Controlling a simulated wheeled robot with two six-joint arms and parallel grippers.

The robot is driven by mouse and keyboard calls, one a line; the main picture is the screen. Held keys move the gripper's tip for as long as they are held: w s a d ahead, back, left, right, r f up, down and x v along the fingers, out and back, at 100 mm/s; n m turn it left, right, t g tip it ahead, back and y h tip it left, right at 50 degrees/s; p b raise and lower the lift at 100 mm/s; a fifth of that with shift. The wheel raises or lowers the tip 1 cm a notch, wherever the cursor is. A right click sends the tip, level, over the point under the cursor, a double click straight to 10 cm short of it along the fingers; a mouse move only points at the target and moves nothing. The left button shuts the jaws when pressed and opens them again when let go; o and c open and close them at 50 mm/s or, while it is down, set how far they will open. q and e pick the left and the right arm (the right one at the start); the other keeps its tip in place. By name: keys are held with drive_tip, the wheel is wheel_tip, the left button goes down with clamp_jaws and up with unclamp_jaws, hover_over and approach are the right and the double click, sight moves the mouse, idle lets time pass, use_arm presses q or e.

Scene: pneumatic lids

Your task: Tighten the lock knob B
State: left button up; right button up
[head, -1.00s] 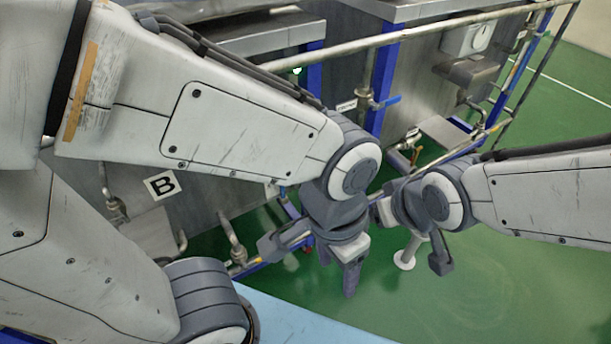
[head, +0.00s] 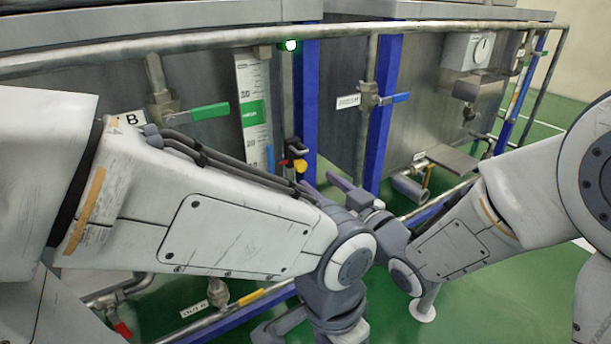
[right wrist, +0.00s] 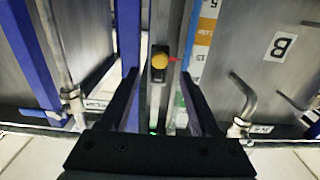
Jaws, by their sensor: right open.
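A yellow knob (head: 300,166) on a black body with a small red part stands beside the ruler-like scale of the tank marked B; I take it for lock knob B. In the right wrist view the knob (right wrist: 160,62) shows centred between the fingertips, seemingly beyond them; the gap is hard to judge. My right gripper (head: 328,184) is open and empty, pointing up-left toward the knob, partly hidden behind my left arm. My left gripper (head: 335,328) is at the bottom edge, its fingers mostly cut off.
A label B (head: 131,118) marks the left tank. A green-handled valve (head: 210,111) and the scale (head: 252,100) are left of the knob. Blue posts (head: 384,100) and a blue-handled valve (head: 396,98) are to its right. A pipe rail (head: 200,40) runs across above.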

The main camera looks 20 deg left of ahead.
sight(303, 168)
drive_tip(key=b+x, duration=0.1)
drive_tip(key=x, duration=0.5)
drive_tip(key=shift+w+a, duration=0.15)
drive_tip(key=shift+a, duration=0.15)
clamp_jaws()
